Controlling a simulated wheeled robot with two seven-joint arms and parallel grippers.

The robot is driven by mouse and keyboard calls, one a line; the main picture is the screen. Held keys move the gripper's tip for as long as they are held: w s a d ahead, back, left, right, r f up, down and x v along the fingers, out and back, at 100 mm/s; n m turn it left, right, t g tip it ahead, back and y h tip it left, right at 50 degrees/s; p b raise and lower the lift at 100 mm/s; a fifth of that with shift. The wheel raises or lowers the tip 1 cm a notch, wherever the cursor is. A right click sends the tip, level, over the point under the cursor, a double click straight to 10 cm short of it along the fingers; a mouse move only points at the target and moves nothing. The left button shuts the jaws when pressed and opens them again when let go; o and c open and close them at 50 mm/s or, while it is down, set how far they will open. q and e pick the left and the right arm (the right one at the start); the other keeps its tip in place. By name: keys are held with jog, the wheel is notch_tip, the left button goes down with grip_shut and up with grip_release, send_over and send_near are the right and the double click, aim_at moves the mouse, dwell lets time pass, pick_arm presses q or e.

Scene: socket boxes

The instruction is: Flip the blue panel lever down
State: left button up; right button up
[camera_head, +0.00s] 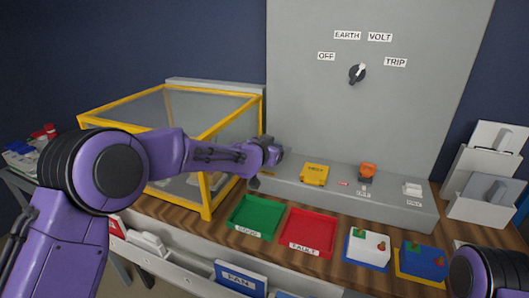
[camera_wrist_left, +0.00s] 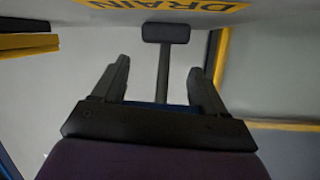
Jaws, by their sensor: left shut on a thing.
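My left gripper (camera_head: 274,153) is at the left end of the grey panel's ledge, beside the yellow-framed enclosure. In the left wrist view its two dark fingers (camera_wrist_left: 162,72) stand well apart on either side of a dark lever shaft (camera_wrist_left: 163,78). The shaft runs from a dark block (camera_wrist_left: 166,33) at the grey surface back towards my palm. A strip of blue (camera_wrist_left: 203,95) shows between the finger bases, and I take it for the blue lever's handle, held in the jaws. Most of it is hidden. In the head view the gripper hides the lever. My right gripper is out of view.
The yellow-framed clear enclosure (camera_head: 205,198) stands close left of the gripper. A yellow DRAIN label (camera_wrist_left: 170,4) is on the panel. A yellow box (camera_head: 315,174) and an orange part (camera_head: 367,171) are on the ledge. Green (camera_head: 254,218) and red (camera_head: 306,233) trays lie in front.

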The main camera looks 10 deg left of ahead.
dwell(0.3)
pick_arm(q)
jog(key=o, duration=1.4)
jog(key=b+v, duration=0.1)
jog(key=v, duration=0.9)
jog(key=shift+s+r, duration=0.1)
jog(key=shift+s, duration=0.15)
